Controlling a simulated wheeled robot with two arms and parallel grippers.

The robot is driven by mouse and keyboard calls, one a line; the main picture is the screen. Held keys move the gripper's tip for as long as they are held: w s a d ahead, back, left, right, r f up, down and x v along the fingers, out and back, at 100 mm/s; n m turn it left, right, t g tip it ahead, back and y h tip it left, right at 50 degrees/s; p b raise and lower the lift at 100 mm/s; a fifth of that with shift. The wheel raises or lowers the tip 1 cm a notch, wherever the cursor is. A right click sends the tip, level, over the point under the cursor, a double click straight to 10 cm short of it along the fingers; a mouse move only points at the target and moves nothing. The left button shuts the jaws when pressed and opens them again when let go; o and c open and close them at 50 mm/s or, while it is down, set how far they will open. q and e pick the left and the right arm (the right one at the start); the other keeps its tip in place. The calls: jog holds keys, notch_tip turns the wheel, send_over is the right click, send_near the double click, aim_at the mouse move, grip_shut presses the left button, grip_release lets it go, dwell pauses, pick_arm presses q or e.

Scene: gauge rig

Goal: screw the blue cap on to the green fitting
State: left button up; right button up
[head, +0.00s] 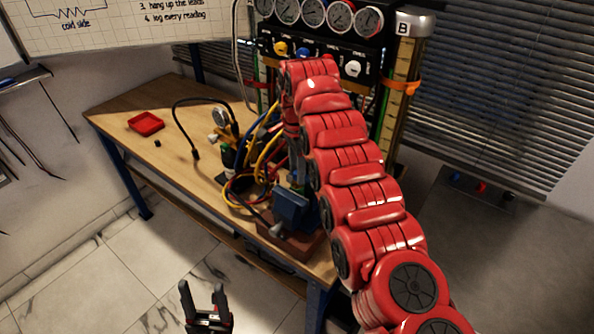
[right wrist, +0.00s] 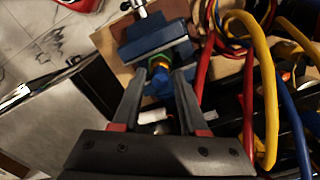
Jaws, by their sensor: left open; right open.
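The fitting is at the blue vise (right wrist: 150,40), which also shows in the head view (head: 293,207). My right gripper (right wrist: 160,76) is open, its fingers on either side of the cap and fitting; I cannot tell whether they touch. My left gripper (head: 207,300) is open and empty, low in front of the bench.
Yellow, red and blue hoses (right wrist: 262,75) lie right of the vise in the right wrist view. A gauge panel (head: 315,50) stands at the back of the wooden bench (head: 135,102). A red tray (head: 146,124) lies at the bench's left, with free room around it.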

jog(key=n, duration=0.4)
jog(key=shift+n, duration=0.3)
jog(key=n+p, duration=0.1)
jog(key=n, duration=0.2)
jog(key=shift+r+n, duration=0.15)
jog(key=shift+n, duration=0.65)
grip_shut()
jog(key=shift+a+f+m+b, duration=0.1)
jog(key=shift+f+m+b, duration=0.1)
jog(key=shift+m+b, duration=0.35)
jog(key=shift+m, duration=0.65)
jog(key=shift+o, duration=0.2)
grip_release()
jog(key=shift+r, duration=0.1)
